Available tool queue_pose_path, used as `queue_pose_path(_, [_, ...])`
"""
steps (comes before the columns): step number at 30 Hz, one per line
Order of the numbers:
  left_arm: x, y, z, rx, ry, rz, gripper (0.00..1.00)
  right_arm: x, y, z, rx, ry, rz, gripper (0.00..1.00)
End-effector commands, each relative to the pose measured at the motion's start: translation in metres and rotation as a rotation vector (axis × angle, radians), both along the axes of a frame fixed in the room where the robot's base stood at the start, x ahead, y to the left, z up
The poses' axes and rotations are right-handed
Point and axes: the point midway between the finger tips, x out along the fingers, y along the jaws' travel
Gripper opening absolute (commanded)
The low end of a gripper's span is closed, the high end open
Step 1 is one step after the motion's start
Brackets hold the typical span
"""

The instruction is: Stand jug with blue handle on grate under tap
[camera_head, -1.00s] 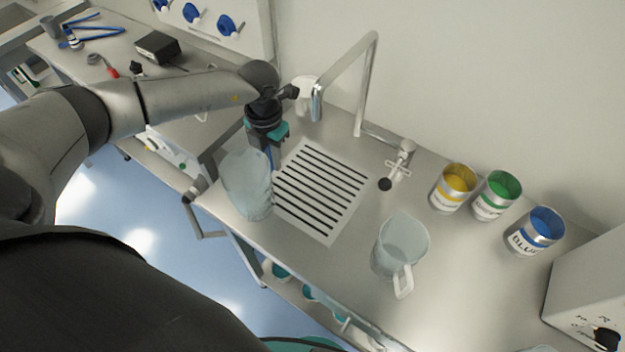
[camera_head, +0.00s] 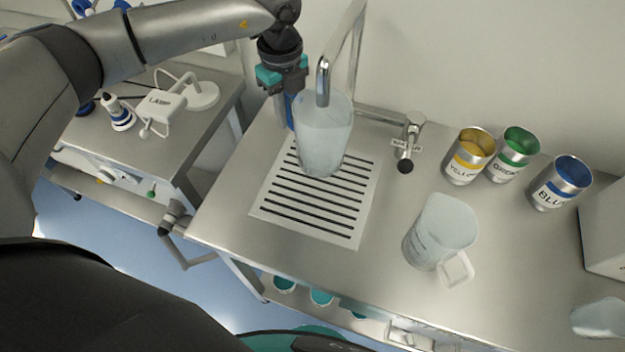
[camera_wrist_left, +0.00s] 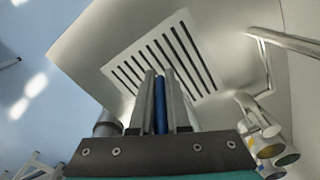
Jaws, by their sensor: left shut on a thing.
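The clear jug (camera_head: 324,140) is upright or nearly so over the back part of the grate (camera_head: 282,211). I cannot tell whether its base touches the grate. The tap (camera_head: 323,78) has its spout end above the jug's mouth in the head view. My left gripper (camera_head: 291,108) is shut on the jug's blue handle, at the jug's left side. In the left wrist view the blue handle (camera_wrist_left: 160,110) sits between the two fingers, with the grate (camera_wrist_left: 150,55) beyond; the jug's clear body is hard to make out there. My right gripper is not in view.
A second clear jug with a pale handle (camera_head: 440,232) stands right of the grate. Yellow (camera_head: 468,156), green (camera_head: 515,153) and blue (camera_head: 560,184) paint cans stand at the back right. A tap valve (camera_head: 405,163) is beside the grate. A lamp (camera_head: 165,103) is on the left bench.

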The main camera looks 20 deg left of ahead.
Motion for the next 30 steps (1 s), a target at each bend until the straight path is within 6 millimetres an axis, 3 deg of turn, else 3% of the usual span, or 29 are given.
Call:
queue_pose_path(9, [-0.001,-0.001,-0.049,0.001,0.004,0.017,0.00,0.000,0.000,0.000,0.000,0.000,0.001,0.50])
queue_pose_path(17, [-0.001,-0.001,-0.072,0.000,0.004,0.017,0.00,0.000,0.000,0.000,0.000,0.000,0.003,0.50])
queue_pose_path(22, [0.000,-0.001,-0.096,0.000,0.002,0.016,0.00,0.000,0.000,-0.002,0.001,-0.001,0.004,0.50])
queue_pose_path(30, [0.000,-0.001,-0.099,-0.001,0.001,0.015,0.00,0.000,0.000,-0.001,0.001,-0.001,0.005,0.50])
